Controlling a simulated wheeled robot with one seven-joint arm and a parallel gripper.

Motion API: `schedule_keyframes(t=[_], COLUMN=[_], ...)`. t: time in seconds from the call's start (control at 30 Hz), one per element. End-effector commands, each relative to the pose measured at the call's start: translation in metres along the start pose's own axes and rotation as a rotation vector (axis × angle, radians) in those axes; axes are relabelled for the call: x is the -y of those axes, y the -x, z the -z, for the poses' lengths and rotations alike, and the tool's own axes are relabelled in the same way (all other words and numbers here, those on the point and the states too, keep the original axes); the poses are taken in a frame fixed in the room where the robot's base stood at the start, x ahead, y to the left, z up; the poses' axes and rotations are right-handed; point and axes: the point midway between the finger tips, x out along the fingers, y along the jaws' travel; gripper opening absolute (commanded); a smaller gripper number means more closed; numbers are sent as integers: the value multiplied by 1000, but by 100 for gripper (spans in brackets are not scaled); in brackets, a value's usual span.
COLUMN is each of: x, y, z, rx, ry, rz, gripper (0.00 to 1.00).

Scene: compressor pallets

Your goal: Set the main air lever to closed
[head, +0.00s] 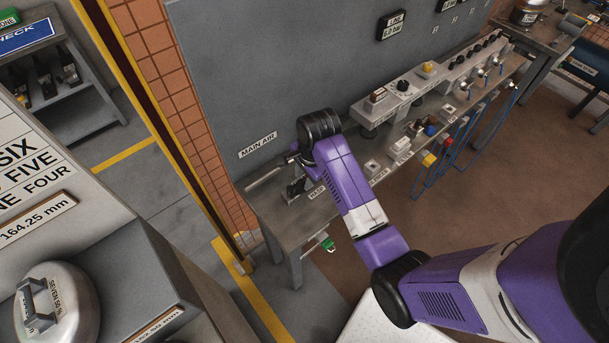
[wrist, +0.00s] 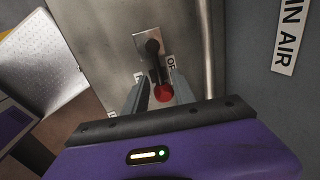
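The main air lever shows in the wrist view as a black arm on a metal plate (wrist: 148,40), with a red knob (wrist: 163,93) at its end. The arm points down toward my gripper, beside a partly hidden label (wrist: 171,63) reading "O…". My gripper (wrist: 160,92) is open, with one finger on each side of the knob; I cannot tell whether either touches it. The "MAIN AIR" sign (wrist: 289,35) is at the right, and also on the grey wall in the head view (head: 258,145). There my gripper (head: 294,187) is low over the bench's left end, and the lever is hard to make out.
The long bench (head: 283,231) carries switch boxes (head: 379,103), small blocks and valves to the right. Blue hoses (head: 443,170) hang off its front. A grey cabinet with a round weight (head: 57,305) stands at lower left. Open floor lies in front.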

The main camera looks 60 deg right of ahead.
Motion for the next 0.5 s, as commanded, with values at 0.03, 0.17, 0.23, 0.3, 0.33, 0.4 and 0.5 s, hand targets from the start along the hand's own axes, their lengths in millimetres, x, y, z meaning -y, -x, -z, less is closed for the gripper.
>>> schedule_keyframes(t=[0.03, 0.17, 0.23, 0.3, 0.33, 0.4, 0.5], x=[0, 0, 0, 0, 0, 0, 0], y=[0, 0, 0, 0, 0, 0, 0], z=[0, 0, 0, 0, 0, 0, 1], rx=[0, 0, 0, 0, -1, -1, -1], ry=[0, 0, 0, 0, 0, 0, 0], rz=[0, 0, 0, 0, 0, 0, 0], gripper=[32, 12, 0, 0, 0, 0, 0])
